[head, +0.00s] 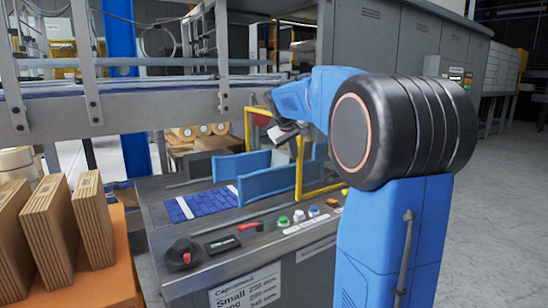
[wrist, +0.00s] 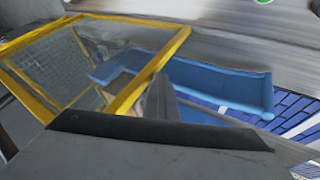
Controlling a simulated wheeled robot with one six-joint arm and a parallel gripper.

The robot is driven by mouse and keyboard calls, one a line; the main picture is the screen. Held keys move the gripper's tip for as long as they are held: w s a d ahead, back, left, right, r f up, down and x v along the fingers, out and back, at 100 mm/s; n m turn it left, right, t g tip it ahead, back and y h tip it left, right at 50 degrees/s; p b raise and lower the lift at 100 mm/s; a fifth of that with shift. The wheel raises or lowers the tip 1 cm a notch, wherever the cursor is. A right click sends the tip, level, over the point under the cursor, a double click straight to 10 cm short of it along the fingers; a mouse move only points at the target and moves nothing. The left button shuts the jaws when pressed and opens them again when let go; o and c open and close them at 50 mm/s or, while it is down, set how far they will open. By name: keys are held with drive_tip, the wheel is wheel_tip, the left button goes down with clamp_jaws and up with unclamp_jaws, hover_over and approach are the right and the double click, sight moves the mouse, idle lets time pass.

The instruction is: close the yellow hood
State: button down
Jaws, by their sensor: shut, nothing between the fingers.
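The yellow hood (head: 299,168) is a yellow frame that stands upright, looking open, over the machine's top in the head view. In the wrist view the yellow hood (wrist: 147,78) fills the upper left, with clear panes between its bars. My gripper (head: 283,133) is at the frame in the head view, partly hidden by my arm. In the wrist view my gripper (wrist: 160,98) is shut and empty, its fingers close beside the hood's right-hand bar. I cannot tell whether they touch it.
Blue guide walls (head: 262,178) and a blue slatted belt (head: 205,204) lie below the hood. A control panel with a red-handled switch (head: 249,226) and coloured buttons (head: 299,215) is in front. Flat cartons (head: 92,220) stand at left; a conveyor frame (head: 150,110) runs behind.

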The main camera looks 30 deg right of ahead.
sight(322, 145)
drive_tip(key=d, duration=1.4)
drive_tip(key=shift+d, duration=0.7)
drive_tip(key=shift+r, duration=0.1)
